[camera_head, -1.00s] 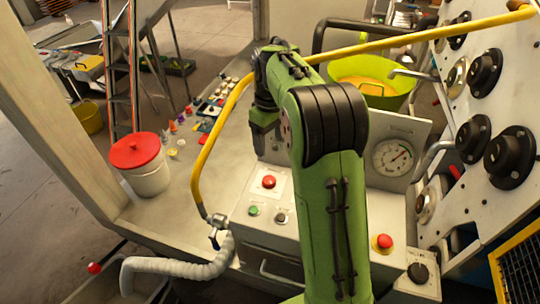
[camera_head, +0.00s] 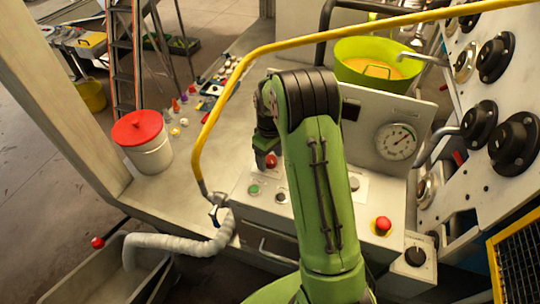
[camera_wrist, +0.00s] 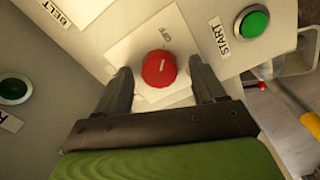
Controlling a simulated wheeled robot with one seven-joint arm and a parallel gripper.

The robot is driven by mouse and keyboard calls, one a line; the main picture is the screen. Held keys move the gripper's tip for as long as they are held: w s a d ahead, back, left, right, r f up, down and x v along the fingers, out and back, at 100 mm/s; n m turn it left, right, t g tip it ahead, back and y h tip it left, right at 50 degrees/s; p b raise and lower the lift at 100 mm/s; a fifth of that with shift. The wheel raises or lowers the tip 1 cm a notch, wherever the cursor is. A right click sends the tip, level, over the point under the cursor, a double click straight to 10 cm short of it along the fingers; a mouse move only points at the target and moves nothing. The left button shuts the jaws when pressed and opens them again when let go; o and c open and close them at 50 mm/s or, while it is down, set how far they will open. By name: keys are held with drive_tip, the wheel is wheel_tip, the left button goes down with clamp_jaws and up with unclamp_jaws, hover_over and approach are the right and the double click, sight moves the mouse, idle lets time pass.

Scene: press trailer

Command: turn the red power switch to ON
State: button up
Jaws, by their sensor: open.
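The red power switch (camera_wrist: 159,68) is a round knob with a pale mark, on a white plate labelled OFF (camera_wrist: 165,37) in the wrist view. My gripper (camera_wrist: 163,80) is open, with one finger on each side of the knob in that view. Whether the fingers touch the knob cannot be told. In the head view the red switch (camera_head: 271,160) sits on the console's sloped panel, partly hidden by my gripper (camera_head: 267,158). My green arm hides part of the panel to its right.
A green START button (camera_wrist: 254,23) lies beside the switch plate. Another red button (camera_head: 382,224) stands right of my arm. A dial gauge (camera_head: 396,141) and a lime tub (camera_head: 377,63) are behind. A yellow rail (camera_head: 222,103) arches close over the console.

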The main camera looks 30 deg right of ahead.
drive_tip(key=shift+c, duration=0.4)
drive_tip(key=c, duration=1)
drive_tip(key=m+b, duration=0.1)
drive_tip(key=m, duration=0.3)
drive_tip(key=shift+f, duration=0.1)
drive_tip(key=m+b, duration=0.1)
drive_tip(key=m, duration=0.3)
drive_tip(key=shift+m, duration=0.3)
drive_tip(key=m, duration=0.4)
drive_tip(key=shift+b, duration=0.4)
drive_tip(key=m, duration=0.5)
drive_tip(key=shift+b, duration=0.4)
drive_tip(key=shift+m, duration=0.3)
